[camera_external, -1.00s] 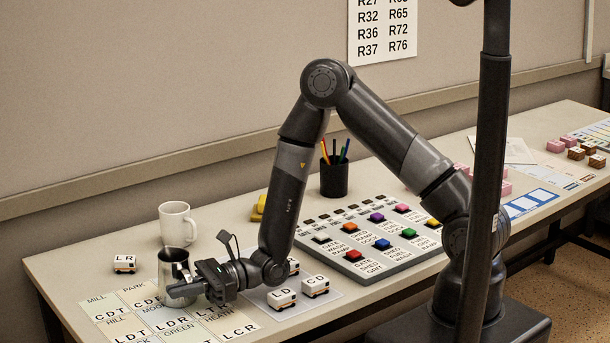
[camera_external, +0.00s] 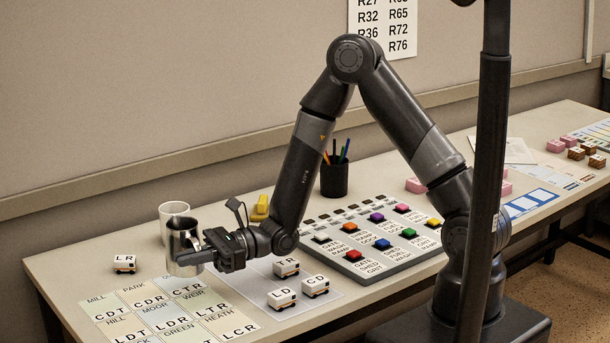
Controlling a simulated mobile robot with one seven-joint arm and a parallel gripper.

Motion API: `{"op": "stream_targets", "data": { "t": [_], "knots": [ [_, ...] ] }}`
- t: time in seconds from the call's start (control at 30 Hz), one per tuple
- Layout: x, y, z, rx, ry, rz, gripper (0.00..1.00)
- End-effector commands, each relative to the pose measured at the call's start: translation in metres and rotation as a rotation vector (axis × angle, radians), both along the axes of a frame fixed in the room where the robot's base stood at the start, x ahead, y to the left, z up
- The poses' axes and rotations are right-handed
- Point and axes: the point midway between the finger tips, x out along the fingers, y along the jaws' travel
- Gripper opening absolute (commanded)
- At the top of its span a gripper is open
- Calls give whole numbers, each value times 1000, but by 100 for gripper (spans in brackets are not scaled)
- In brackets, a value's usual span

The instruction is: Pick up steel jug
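The steel jug (camera_external: 183,240) is a shiny metal pitcher at the left part of the table. It is upright and appears raised above the table, in front of the white mug. My gripper (camera_external: 196,257) reaches it from the right, and one finger shows across the jug's lower front. The other finger is hidden behind the jug. The gripper appears shut around the jug's body.
A panel with coloured buttons (camera_external: 377,243) and a black pen cup (camera_external: 334,181) stand to the right.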

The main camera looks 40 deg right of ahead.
Motion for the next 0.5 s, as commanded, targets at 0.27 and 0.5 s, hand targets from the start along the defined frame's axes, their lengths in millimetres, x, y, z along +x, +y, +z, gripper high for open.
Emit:
{"op": "stream_targets", "data": {
  "t": [0.27, 0.5],
  "knots": [
    [11, -32, 21, 1, -4, -2, 0],
    [17, -53, 34, 1, -4, -2, 0]
  ]
}}
